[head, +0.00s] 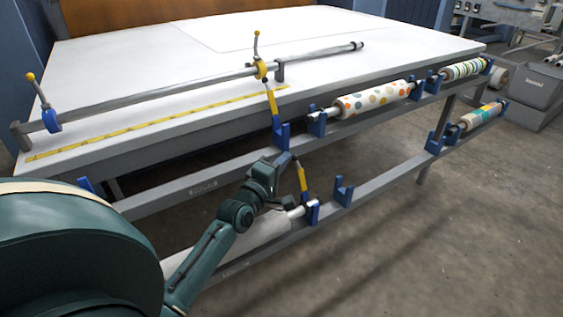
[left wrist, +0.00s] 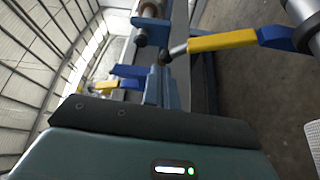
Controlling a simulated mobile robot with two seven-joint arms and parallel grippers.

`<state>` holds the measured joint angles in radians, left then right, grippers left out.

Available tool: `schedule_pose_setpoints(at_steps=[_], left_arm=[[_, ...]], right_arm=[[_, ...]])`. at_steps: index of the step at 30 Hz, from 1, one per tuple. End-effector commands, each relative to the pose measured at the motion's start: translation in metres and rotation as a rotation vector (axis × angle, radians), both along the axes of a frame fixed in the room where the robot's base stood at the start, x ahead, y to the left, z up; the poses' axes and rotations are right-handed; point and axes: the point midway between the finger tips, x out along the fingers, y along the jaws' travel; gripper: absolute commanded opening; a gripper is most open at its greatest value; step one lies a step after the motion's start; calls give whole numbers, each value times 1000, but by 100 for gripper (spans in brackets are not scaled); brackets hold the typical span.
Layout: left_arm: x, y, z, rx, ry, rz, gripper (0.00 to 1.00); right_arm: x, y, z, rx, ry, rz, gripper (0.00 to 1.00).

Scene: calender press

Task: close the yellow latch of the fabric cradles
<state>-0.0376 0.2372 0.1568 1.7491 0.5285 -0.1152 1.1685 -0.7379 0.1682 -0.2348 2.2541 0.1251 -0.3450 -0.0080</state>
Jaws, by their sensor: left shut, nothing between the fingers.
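The lower front cradle (head: 312,212) is blue and holds the silver end of a white fabric roll (head: 250,235). Its latch (head: 302,178), a yellow sleeve on a blue arm, stands raised above the cradle. In the left wrist view this latch (left wrist: 225,40) runs from a blue pivot at the right to a dark tip near my fingers. My left gripper (head: 289,158) is shut and empty, close to the raised latch's tip; I cannot tell whether they touch. Another yellow latch (head: 271,103) stands raised on the empty upper blue cradle (head: 281,135). My right gripper is not in view.
A white table (head: 150,80) with a silver bar (head: 160,95) and yellow tape stands behind the rails. Dotted (head: 375,100), striped (head: 462,69) and patterned (head: 482,116) rolls lie to the right. An empty blue cradle (head: 343,192) is nearby.

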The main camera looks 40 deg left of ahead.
Motion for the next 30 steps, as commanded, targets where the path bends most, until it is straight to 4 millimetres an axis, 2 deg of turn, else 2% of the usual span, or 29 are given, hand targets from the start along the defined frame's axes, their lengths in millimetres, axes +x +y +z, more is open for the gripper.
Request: schedule_pose_setpoints(at_steps=[11, 25, 30], left_arm=[[-5, -12, 5, 133, -54, -2, 0], [-19, -48, 11, 529, -216, -5, 0], [-25, -62, 10, 525, -216, -2, 0]], right_arm=[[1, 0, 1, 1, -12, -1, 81], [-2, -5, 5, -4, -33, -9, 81], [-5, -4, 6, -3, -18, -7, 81]])
